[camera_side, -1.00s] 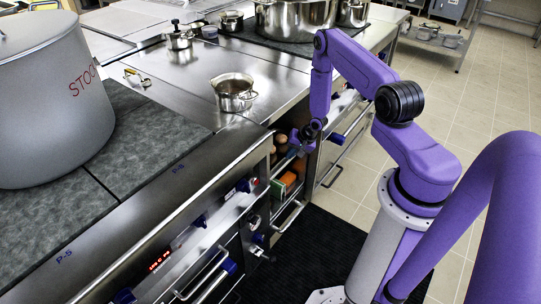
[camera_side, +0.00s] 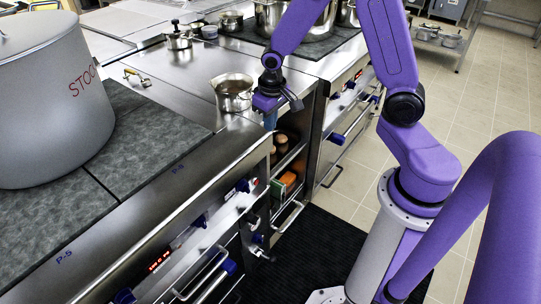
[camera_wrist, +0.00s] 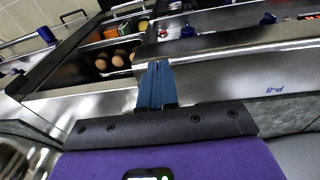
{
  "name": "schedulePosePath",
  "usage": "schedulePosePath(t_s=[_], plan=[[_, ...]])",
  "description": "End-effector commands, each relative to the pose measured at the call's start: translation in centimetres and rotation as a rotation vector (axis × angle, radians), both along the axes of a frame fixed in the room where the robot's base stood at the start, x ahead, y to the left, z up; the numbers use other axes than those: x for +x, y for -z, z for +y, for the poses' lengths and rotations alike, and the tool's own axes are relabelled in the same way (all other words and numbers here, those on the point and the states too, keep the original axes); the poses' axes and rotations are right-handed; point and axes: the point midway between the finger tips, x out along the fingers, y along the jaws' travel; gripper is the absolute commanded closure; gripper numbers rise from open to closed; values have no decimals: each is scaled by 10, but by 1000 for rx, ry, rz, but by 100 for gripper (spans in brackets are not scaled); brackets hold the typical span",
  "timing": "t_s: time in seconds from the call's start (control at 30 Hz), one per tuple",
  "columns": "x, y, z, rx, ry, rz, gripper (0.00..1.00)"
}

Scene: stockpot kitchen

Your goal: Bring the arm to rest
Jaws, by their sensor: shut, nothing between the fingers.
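My gripper (camera_side: 270,124) hangs with its blue fingers pointing down, above the open drawer's near end and beside the counter edge, just in front of the small steel pot. In the wrist view its fingers (camera_wrist: 158,70) are together with nothing between them. My arm is bent, with the upper links raised over the counter front. Whether the fingertips touch the counter edge cannot be told.
A small pot (camera_side: 233,96) stands on the steel counter (camera_side: 180,85). A large stockpot (camera_side: 45,105) stands at left.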

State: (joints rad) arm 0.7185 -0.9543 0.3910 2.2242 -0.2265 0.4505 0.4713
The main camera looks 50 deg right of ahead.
Motion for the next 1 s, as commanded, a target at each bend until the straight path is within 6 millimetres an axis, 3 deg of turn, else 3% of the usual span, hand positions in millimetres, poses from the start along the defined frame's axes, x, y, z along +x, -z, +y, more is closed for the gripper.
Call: schedulePosePath(t_s=[0.2,0.4,0.7,0.83,1.0], plan=[[-54,-42,54,-2,-300,16,100],[-116,-71,84,3,-579,40,100],[-209,-101,94,18,-976,85,100],[-232,-106,90,23,-1082,102,100],[-244,-108,88,24,-1135,110,100]])
